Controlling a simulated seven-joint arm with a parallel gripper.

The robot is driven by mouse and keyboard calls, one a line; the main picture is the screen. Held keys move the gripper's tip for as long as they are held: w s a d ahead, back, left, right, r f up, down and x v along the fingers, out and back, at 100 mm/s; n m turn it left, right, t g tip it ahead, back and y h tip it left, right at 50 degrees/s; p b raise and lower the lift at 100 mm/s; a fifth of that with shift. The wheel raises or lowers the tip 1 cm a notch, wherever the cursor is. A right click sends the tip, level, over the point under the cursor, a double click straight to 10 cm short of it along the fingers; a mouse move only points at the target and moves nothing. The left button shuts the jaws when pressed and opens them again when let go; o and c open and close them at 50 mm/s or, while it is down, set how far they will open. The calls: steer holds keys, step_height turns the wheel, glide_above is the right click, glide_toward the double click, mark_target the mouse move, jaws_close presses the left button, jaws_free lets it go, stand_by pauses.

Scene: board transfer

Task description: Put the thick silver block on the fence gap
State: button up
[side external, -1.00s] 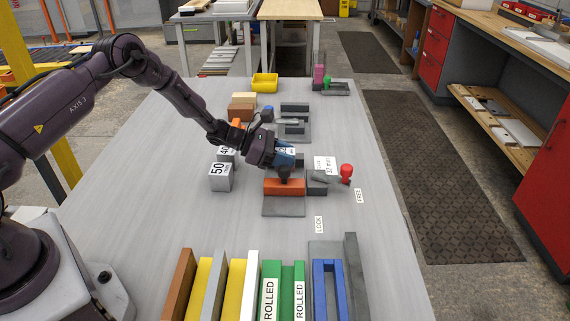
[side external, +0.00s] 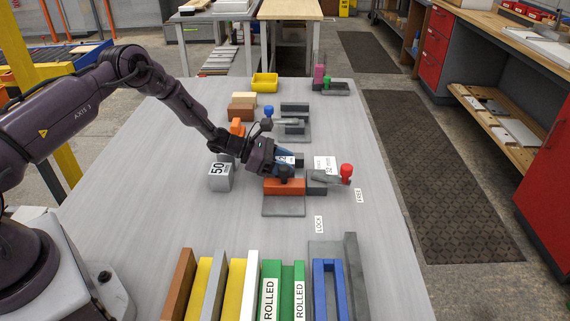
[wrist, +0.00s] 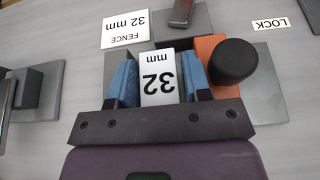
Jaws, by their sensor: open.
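A silver block (wrist: 158,80) with a white "32 mm" label sits between my gripper's blue fingers in the wrist view. My gripper (wrist: 160,85) is open, with one finger on each side of the block; any slim gaps are hard to see. In the side view my gripper (side external: 284,178) is low at the fence fixture, behind its orange bar (side external: 284,188). The bar also shows in the wrist view (wrist: 208,46), beside a black round knob (wrist: 234,61). The block's underside and its seating in the gap are hidden. A silver block marked "50" (side external: 219,178) stands to the left.
A lever with a red knob (side external: 346,171) is at the fixture's right. A "FENCE 32 mm" card (wrist: 126,29) lies nearby. Several upright coloured bars, such as a white one (side external: 250,285), fill the front. A yellow bin (side external: 264,82) stands behind.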

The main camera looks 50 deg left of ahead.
steer(key=v, duration=0.3)
steer(key=shift+a, duration=0.1)
steer(key=s+d+r+m+g+y, duration=0.1)
steer(key=s+d+r+m+g, duration=0.15)
steer(key=s+r+m, duration=0.4)
steer(key=s+d+r+m+g, duration=0.1)
steer(key=s+d+r+m, duration=0.2)
steer(key=r, duration=0.7)
steer(key=s+d+r+m+g+y, duration=0.1)
steer(key=s+d+r+m+g, duration=0.2)
steer(key=r, duration=0.5)
steer(key=s+a+r+m+t+y, duration=0.1)
steer(key=s+r+m+y, duration=0.2)
steer(key=s+m, duration=0.4)
steer(key=s+a+r+m+t+y, duration=0.1)
steer(key=s+r+m+y, duration=0.2)
steer(key=s+m, duration=0.4)
steer(key=s+y, duration=0.1)
steer(key=s, duration=0.6)
steer(key=shift+s+a+r+y, duration=0.25)
steer(key=shift+s+y, duration=0.05)
steer(key=shift+s, duration=0.1)
